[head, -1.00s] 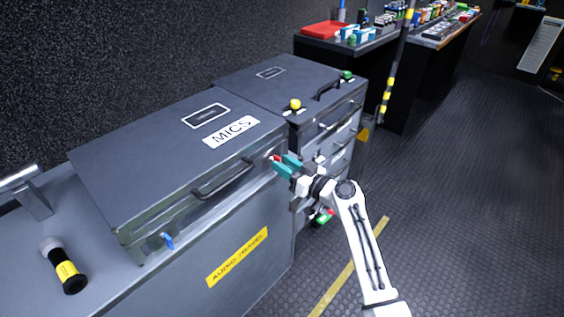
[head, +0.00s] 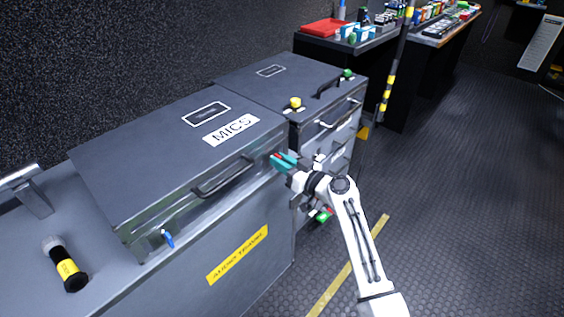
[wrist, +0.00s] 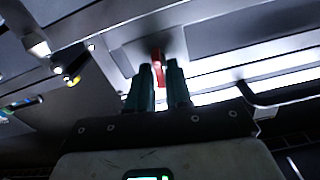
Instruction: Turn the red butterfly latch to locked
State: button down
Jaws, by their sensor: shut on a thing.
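The red butterfly latch (wrist: 156,60) is on the front of the grey MICS case (head: 190,140), near its right end. In the wrist view it sits between the tips of my gripper (wrist: 162,72). In the head view my gripper (head: 280,160) has teal fingers shut on the latch at the case front, and the fingers mostly hide it. Whether the latch is locked cannot be told. A blue latch (head: 167,239) is on the same front near the left end, with a black handle (head: 222,178) between the two.
A second grey case (head: 290,85) with a yellow knob (head: 295,103) and a green knob (head: 347,74) stands just right. A black and yellow cylinder (head: 66,268) lies on the counter at left. The dark floor at right is clear.

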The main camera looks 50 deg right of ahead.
jog(key=shift+m, duration=0.3)
jog(key=shift+d+f+m+p, duration=0.1)
jog(key=shift+m+p, duration=0.1)
jog(key=shift+m, duration=2.45)
jog(key=shift+d+f+m+p, duration=0.15)
jog(key=shift+m+p, duration=0.1)
jog(key=shift+m, duration=2.45)
jog(key=shift+d+f+m+p, duration=0.1)
jog(key=shift+m+p, duration=0.1)
jog(key=shift+m, duration=2.45)
jog(key=c, duration=1.2)
grip_release()
jog(key=shift+c, duration=0.2)
jog(key=shift+s, duration=0.15)
jog(key=s, duration=1)
jog(key=shift+s+d+b, duration=0.15)
jog(key=shift+s+b, duration=0.15)
